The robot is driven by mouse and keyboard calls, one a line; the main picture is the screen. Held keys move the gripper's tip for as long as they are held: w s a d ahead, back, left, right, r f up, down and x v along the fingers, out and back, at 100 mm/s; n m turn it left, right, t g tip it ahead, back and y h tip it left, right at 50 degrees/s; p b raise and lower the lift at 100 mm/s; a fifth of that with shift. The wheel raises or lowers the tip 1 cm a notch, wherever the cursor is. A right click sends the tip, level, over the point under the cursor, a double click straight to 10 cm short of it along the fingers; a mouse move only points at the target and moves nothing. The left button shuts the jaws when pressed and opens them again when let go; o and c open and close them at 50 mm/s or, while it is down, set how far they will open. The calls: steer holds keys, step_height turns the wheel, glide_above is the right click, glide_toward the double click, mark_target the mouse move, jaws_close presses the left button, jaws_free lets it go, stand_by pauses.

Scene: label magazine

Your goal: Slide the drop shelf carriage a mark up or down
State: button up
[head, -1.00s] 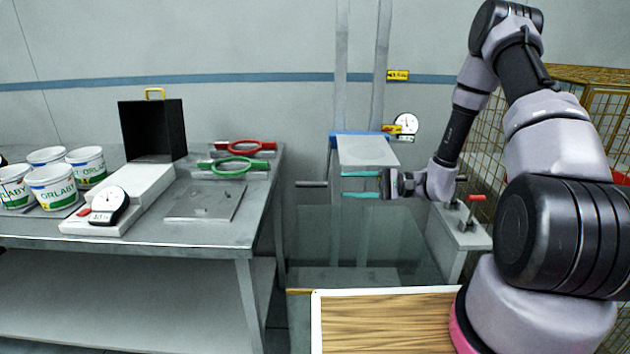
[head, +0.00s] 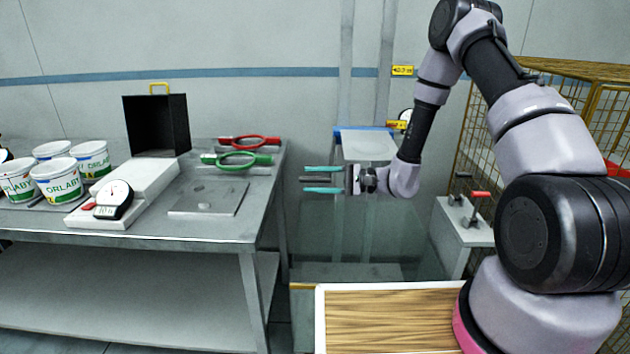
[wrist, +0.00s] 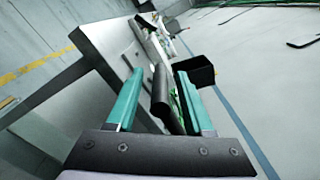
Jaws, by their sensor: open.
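The drop shelf carriage, a pale plate (head: 369,147) with a blue back edge, sits on two upright rails (head: 346,60) at the wall. My gripper (head: 306,180) is open, its two teal fingers pointing left, just below and in front of the plate. In the wrist view a dark bar, seemingly the carriage handle (wrist: 160,92), shows between the open teal fingers (wrist: 157,98). I cannot tell whether the fingers touch it. A yellow label (head: 402,70) is beside the upper right rail, and a yellow tag (head: 397,124) is near the plate.
A pedestal with a red-handled lever (head: 479,195) and a wire cage (head: 560,90) stand right.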

jaws_close()
stand_by(1.4)
